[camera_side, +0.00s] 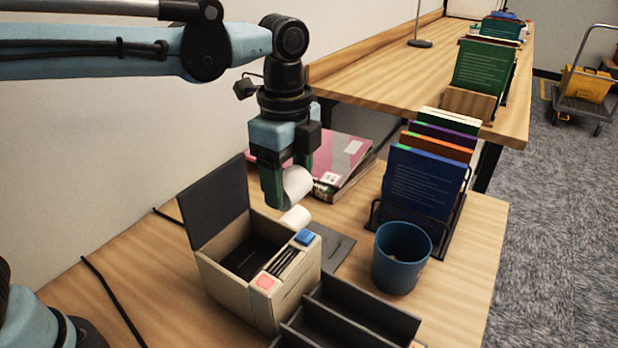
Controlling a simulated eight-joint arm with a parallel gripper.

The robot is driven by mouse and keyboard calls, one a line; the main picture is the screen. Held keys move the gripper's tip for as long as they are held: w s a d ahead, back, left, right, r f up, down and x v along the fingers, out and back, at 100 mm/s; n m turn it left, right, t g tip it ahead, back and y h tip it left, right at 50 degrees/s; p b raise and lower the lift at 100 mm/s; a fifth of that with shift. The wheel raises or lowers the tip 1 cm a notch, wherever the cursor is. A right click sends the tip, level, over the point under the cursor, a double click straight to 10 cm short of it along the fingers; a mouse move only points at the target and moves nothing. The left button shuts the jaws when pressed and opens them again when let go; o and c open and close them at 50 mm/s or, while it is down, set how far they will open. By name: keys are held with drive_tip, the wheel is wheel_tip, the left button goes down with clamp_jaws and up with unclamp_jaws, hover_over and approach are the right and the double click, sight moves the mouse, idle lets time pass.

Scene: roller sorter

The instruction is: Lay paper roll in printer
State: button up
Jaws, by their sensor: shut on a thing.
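My gripper (287,186) is shut on a white paper roll (298,184) and holds it in the air. The fingers hide part of the roll. A second white piece (295,217) shows just below it; I cannot tell if it is the roll's loose end or a separate roll. The printer (292,289) is a beige box on the table, below and slightly left of the roll. Its dark lid (217,206) stands open at the back left, and its bay (245,258) looks empty. It has a blue button (305,237) and a red one (265,282).
A dark divided tray (350,318) stands in front of the printer, and a blue cup (402,258) to its right. A rack of books (425,185) is behind the cup. A pink binder (340,160) lies behind my gripper. A dark flat pad (335,247) lies beside the printer.

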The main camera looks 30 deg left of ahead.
drive_tip(key=s+a+r, duration=0.2)
drive_tip(key=s+a, duration=0.1)
drive_tip(key=s, duration=0.4)
drive_tip(key=shift+w+f, duration=0.1)
drive_tip(key=shift+f, duration=4.7)
drive_tip(key=o, duration=1.1)
wheel_tip(320, 180, up, 12)
drive_tip(key=shift+r, duration=0.1)
